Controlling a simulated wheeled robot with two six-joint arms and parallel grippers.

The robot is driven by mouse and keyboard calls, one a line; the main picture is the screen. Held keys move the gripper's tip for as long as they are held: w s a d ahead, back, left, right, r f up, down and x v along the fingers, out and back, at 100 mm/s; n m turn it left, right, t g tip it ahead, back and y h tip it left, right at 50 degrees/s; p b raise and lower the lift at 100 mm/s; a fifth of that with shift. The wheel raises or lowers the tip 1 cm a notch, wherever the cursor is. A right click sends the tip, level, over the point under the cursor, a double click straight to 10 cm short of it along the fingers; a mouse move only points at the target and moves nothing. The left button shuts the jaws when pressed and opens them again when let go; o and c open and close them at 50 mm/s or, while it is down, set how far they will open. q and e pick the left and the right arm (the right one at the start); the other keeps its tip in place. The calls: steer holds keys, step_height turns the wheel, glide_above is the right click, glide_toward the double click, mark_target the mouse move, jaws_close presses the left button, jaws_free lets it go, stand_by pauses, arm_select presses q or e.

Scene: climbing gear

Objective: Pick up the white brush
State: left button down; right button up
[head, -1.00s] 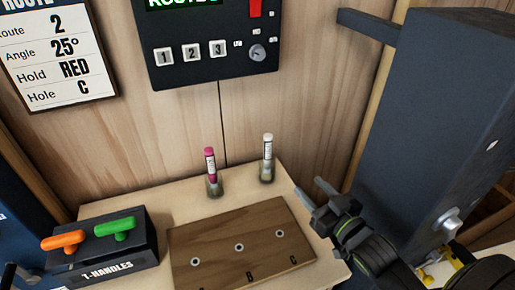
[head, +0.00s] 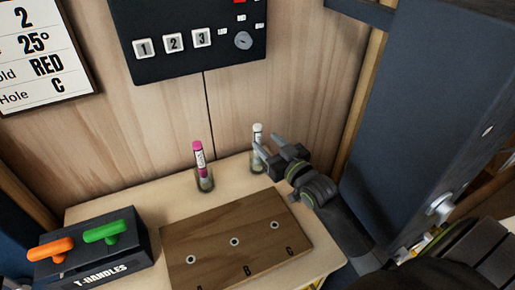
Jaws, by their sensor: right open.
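The white brush (head: 258,130) stands upright in a small clear holder at the back of the table, by the wooden wall. Its white top shows; its lower part is partly hidden by my gripper. My right gripper (head: 262,152) is open, with its fingers at the brush and its holder. I cannot tell whether the fingers are around the brush or only in front of it. My left gripper is not in view.
A pink brush (head: 199,158) stands in its own holder to the left. A wooden board (head: 210,247) with holes A, B, C lies in front. A T-handles box (head: 95,262) with orange and green handles is at the left. A dark post (head: 425,120) rises at the right.

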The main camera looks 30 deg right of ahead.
mark_target(260, 136)
steer(key=shift+w+a+p, duration=0.2)
steer(key=shift+w+p, duration=0.1)
steer(key=shift+w, duration=1.1)
steer(key=shift+w+a+p, duration=0.2)
steer(key=shift+w+p, duration=0.1)
steer(key=shift+w, duration=1.1)
jaws_close()
